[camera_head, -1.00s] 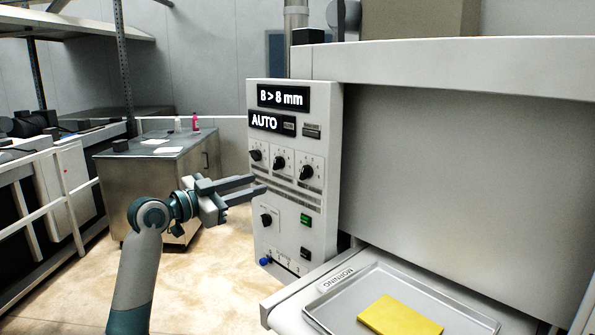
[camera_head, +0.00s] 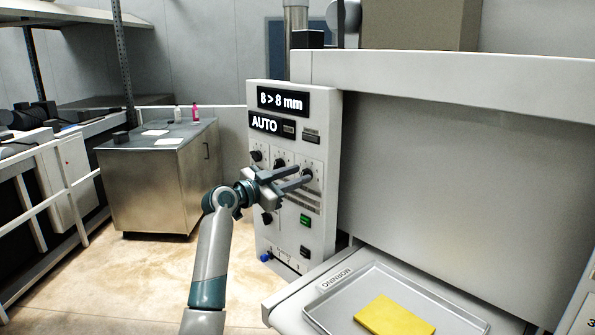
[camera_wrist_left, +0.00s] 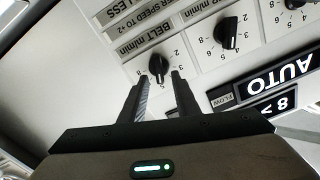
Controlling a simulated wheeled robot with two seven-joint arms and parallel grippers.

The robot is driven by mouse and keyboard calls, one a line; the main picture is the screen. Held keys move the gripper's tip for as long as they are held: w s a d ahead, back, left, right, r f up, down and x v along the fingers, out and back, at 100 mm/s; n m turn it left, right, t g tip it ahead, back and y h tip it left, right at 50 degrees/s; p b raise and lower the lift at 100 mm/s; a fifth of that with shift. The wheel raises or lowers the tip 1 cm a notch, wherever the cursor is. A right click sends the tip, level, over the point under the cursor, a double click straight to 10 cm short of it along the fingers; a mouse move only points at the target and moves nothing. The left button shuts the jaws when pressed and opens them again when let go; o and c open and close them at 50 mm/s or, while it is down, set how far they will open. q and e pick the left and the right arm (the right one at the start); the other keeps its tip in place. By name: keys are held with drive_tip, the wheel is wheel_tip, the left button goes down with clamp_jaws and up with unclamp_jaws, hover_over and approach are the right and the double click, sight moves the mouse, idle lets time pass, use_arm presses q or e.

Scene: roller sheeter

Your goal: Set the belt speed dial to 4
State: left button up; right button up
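The belt speed dial is a black knob (camera_wrist_left: 158,66) under the "BELT m/min" label, seen upside down in the left wrist view. In the head view it is the rightmost knob (camera_head: 308,174) of the upper row, partly covered by my fingers. My left gripper (camera_head: 304,176) is open in front of it. In the left wrist view the two fingertips (camera_wrist_left: 158,77) stand apart on either side of the knob's near edge. I cannot tell whether they touch it. The number that the knob points to is not clear. My right gripper is not in view.
Other black knobs sit beside the dial, one (camera_wrist_left: 228,33) close by. Below are a green switch (camera_head: 305,220) and a black switch (camera_head: 305,251). The panel display (camera_head: 282,101) reads "8 > 8 mm". A tray (camera_head: 455,312) holds a yellow slab (camera_head: 394,316).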

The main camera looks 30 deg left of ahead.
use_arm(q)
drive_tip(key=shift+w+d, duration=0.1)
drive_tip(key=shift+w, duration=0.25)
clamp_jaws()
drive_tip(key=shift+n, duration=0.3)
drive_tip(key=n, duration=0.2)
drive_tip(key=shift+a+n, duration=0.2)
drive_tip(key=shift+n, duration=0.1)
drive_tip(key=shift+w+a+n, duration=0.1)
drive_tip(key=shift+a+n, duration=0.05)
drive_tip(key=shift+n, duration=1)
drive_tip(key=shift+a+n, duration=0.1)
drive_tip(key=shift+n, duration=1.05)
